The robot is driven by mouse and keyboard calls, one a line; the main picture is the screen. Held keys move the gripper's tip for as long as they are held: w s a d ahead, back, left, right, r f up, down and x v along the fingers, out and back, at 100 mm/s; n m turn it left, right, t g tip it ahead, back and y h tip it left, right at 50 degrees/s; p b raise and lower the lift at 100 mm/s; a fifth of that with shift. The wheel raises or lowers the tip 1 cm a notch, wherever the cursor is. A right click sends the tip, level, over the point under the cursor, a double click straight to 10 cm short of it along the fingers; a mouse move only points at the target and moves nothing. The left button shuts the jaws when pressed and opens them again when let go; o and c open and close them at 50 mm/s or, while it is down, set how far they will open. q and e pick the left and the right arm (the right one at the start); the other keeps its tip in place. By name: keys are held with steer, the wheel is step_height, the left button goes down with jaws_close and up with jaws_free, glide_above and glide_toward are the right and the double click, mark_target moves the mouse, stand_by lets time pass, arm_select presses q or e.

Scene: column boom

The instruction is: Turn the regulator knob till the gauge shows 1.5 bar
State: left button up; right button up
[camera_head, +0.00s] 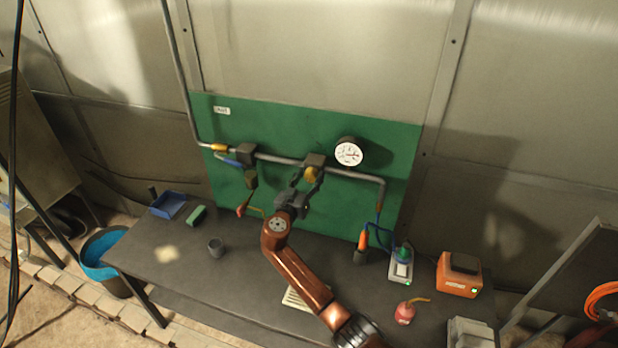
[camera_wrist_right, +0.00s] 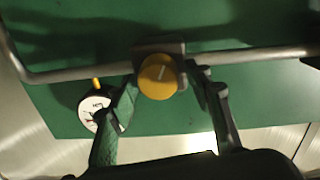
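The yellow regulator knob (camera_head: 311,174) sits below the dark regulator body (camera_head: 314,159) on the grey pipe. In the right wrist view the knob (camera_wrist_right: 158,77) faces me, with a pale mark line on it. My right gripper (camera_head: 303,184) is at the knob, its open fingers on either side, with a gap visible at the right finger; contact at the left finger is unclear. The round white gauge (camera_head: 348,153) is right of the regulator; its needle is too small to read. In the wrist view a finger partly covers the gauge (camera_wrist_right: 92,108). My left gripper is out of view.
The green board (camera_head: 280,125) carries the pipe (camera_head: 280,159) and a valve with a blue handle (camera_head: 232,162).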

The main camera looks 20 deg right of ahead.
steer(key=c, duration=0.9)
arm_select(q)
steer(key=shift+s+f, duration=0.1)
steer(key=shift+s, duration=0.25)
arm_select(e)
steer(key=shift+c, duration=0.2)
